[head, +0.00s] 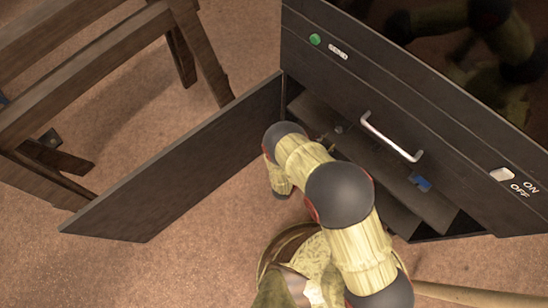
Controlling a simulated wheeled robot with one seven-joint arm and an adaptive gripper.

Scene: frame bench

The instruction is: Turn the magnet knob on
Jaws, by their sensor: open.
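A small white knob or switch (501,174) sits on the dark front panel at the right of the head view. The words ON and OFF are printed to its right, ON above OFF. No label names it as the magnet knob, and I cannot tell which way it is set. My arm bends over the open cabinet left of the white switch and well apart from it. The far end of the arm folds down at the cabinet's open front. My gripper cannot be made out there; the arm hides that area.
A green button (315,39) marked SEND is on the panel's upper left. A metal handle (391,137) sticks out between button and switch. A dark cabinet door (180,165) stands open to the left. A small blue part (420,182) shows below the handle. A wooden frame (85,75) stands at upper left.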

